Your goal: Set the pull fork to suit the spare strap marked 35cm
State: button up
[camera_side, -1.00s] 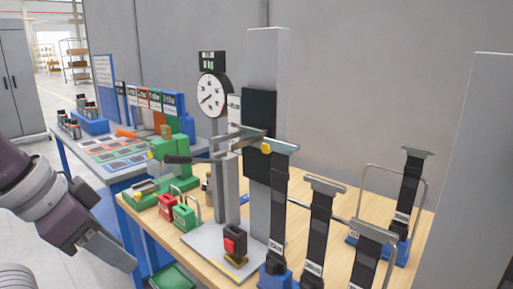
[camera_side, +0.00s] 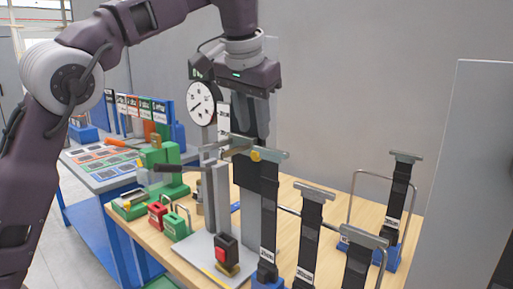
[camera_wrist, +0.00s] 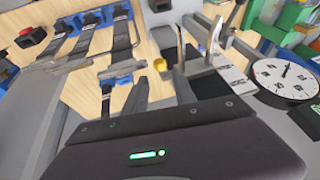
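The pull fork (camera_side: 232,149) is a grey metal piece on the upright test stand, with a yellow knob (camera_side: 256,155) at its side. The yellow knob also shows in the wrist view (camera_wrist: 160,64). A black strap (camera_side: 268,215) hangs below the crossbar beside the knob. Other black straps (camera_side: 310,232) stand on T-bar holders at the right; their label text is too small to read surely. My gripper (camera_side: 252,118) points down above the fork and knob. In the wrist view its fingers (camera_wrist: 161,88) are apart with the knob beyond them; nothing is seen held.
A round dial (camera_side: 202,104) stands behind the fork. A red button (camera_side: 221,254) sits on the stand's base. Red (camera_side: 157,214) and green (camera_side: 178,225) blocks and a green press (camera_side: 162,170) are at left. A wire hoop (camera_side: 352,190) rises at right.

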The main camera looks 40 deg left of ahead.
aim_at(236, 151)
jog(key=x, duration=0.6)
jog(key=shift+w+a+f, duration=0.1)
jog(key=shift+w+f, duration=0.05)
jog(key=shift+f, duration=0.15)
grip_shut()
